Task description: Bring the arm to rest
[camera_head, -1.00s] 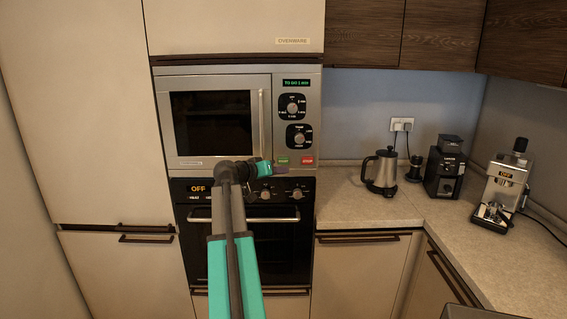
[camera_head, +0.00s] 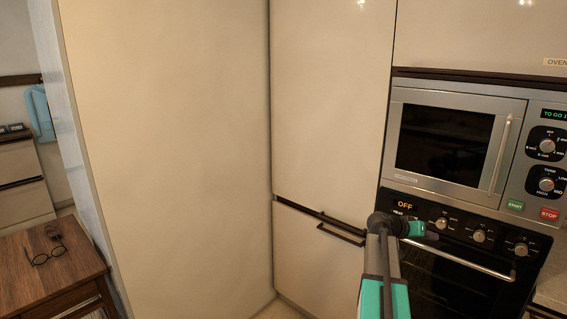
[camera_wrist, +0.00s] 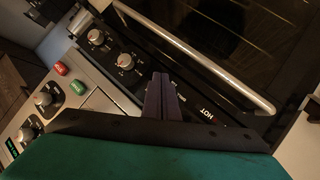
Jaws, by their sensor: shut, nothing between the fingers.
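My gripper (camera_head: 432,236) shows in the head view at the end of my teal and grey arm, in front of the oven's control strip. In the wrist view the purple fingers of my gripper (camera_wrist: 163,97) are together, with nothing between them. They point toward the oven panel, beside its knobs and handle. I cannot tell the exact gap to the panel.
The microwave (camera_head: 445,140) is closed above the oven (camera_head: 440,285), whose display reads OFF. The oven handle (camera_head: 460,262) sticks out near my arm. Tall cream cabinets (camera_head: 330,100) stand left. A wooden table (camera_head: 50,275) with glasses (camera_head: 48,255) is at far left.

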